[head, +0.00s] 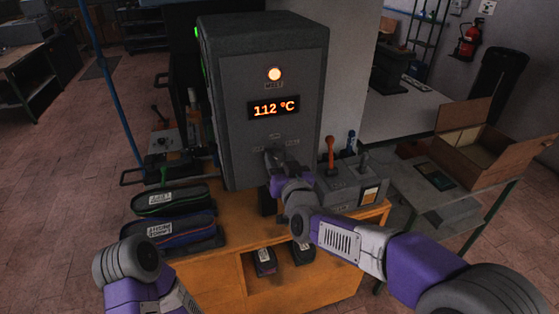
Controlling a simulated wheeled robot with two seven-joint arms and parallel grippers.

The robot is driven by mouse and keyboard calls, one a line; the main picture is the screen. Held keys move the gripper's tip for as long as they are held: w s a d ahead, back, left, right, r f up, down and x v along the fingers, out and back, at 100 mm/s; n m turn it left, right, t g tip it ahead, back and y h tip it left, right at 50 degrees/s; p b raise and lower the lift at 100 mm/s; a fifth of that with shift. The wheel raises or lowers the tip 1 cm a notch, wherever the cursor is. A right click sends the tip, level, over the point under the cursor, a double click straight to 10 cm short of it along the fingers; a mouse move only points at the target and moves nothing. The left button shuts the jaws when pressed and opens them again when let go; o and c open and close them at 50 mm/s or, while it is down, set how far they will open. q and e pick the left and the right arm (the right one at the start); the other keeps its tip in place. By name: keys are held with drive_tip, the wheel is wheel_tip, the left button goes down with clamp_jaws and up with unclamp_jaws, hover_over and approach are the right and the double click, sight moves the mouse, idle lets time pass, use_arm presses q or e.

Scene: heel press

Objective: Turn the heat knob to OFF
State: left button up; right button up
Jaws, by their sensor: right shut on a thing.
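The grey heat press unit (237,95) stands upright on the orange workbench. Its front has a lit round lamp (274,74) and an orange display (273,107) reading 112 °C. My right gripper (274,157) is at the lower front panel, below small markings too small to read. It is shut on the heat knob, which the gripper mostly hides. The knob's pointer position cannot be seen. My left arm shows at the lower left, and its gripper is out of the picture.
A grey control box (352,180) with an orange lever (331,152) stands just right of my right gripper. Two dark labelled pouches (172,200) lie on the bench at left. An open cardboard box (470,150) is on a side table at right.

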idle(0.4)
drive_tip(key=o, duration=1.1)
drive_tip(key=shift+c, duration=0.2)
drive_tip(key=v, duration=0.7)
drive_tip(key=shift+s, duration=0.3)
drive_tip(key=shift+d, duration=0.1)
